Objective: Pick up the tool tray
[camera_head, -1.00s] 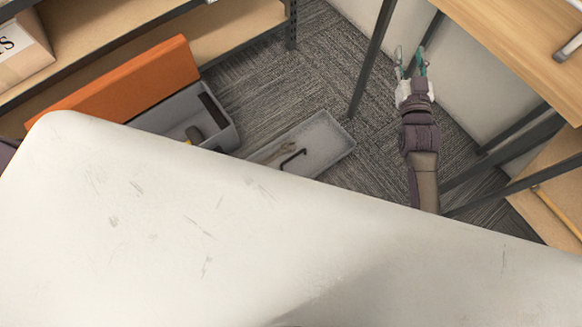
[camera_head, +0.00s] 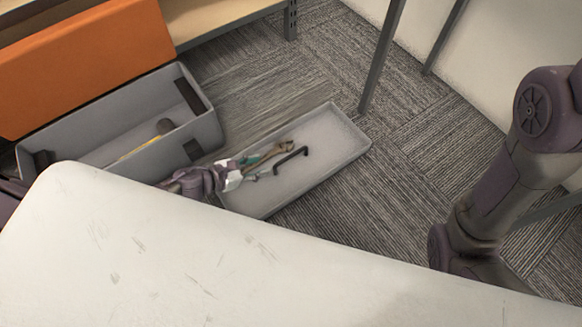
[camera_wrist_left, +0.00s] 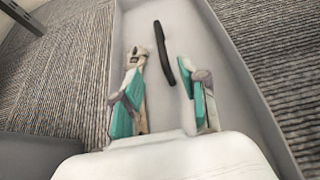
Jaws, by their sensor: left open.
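The tool tray (camera_head: 325,178) is a shallow grey open tray on the carpet. It holds a brownish wrench-like tool (camera_head: 268,154) and a black bent bar (camera_head: 291,158). My left gripper (camera_head: 256,167) is over the tray's near-left part, with its teal fingertips apart. In the left wrist view the open fingers (camera_wrist_left: 165,100) are above the tray floor (camera_wrist_left: 205,45), with no tray wall between them. The wrench (camera_wrist_left: 134,58) is partly hidden behind one finger, and the black bar (camera_wrist_left: 164,50) lies ahead. My right arm shows at the right, but its gripper is out of view.
A grey toolbox (camera_head: 205,128) with a raised orange lid (camera_head: 85,65) stands left of the tray, holding a hammer-like tool (camera_head: 150,138). A metal shelf post (camera_head: 381,55) stands behind the tray. My pale body covers the foreground. Carpet right of the tray (camera_head: 400,165) is clear.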

